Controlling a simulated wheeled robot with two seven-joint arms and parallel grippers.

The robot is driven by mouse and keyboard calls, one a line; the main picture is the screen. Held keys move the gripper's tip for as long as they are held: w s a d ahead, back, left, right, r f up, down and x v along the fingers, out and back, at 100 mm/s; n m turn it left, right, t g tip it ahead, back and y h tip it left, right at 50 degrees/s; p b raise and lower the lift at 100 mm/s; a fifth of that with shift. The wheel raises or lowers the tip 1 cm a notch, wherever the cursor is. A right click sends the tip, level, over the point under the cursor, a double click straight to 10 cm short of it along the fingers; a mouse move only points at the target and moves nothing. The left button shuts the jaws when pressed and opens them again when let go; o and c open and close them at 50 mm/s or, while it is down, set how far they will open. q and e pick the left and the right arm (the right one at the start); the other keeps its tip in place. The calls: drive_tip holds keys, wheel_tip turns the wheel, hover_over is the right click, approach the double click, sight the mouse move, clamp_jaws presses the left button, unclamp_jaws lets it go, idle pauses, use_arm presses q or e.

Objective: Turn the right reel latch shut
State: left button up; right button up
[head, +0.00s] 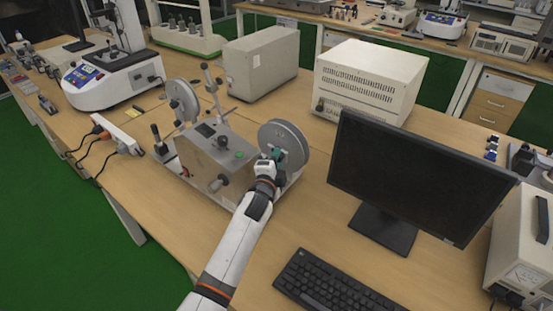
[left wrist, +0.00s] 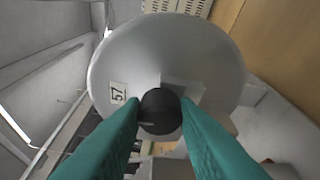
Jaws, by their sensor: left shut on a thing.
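The test machine (head: 215,155) stands on the wooden bench with a grey reel on each side. The right reel (head: 291,138) is a large disc, and it fills much of the left wrist view (left wrist: 215,60), where it bears a "57" label. The right reel latch (left wrist: 160,110) is a round black knob at the reel's centre. My left gripper (head: 277,155), with teal fingers, is at the reel's hub and shut on the latch, one finger on each side of it. In the head view the fingers hide the latch, and its turn angle is unclear. My right gripper is not in view.
The left reel (head: 182,101) is on the machine's far side. A monitor (head: 415,180) and keyboard (head: 335,286) stand to the right of my left arm. A cream box (head: 368,80) and a grey box (head: 262,62) stand behind the machine.

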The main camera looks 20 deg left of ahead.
use_arm(q)
drive_tip(key=shift+f, duration=0.1)
drive_tip(key=o, duration=1)
drive_tip(key=shift+s, duration=0.1)
drive_tip(key=s+r, duration=0.1)
drive_tip(key=s, duration=1)
drive_tip(key=shift+s+d+b, duration=0.15)
drive_tip(key=shift+s+b, duration=0.25)
drive_tip(key=shift+b, duration=0.05)
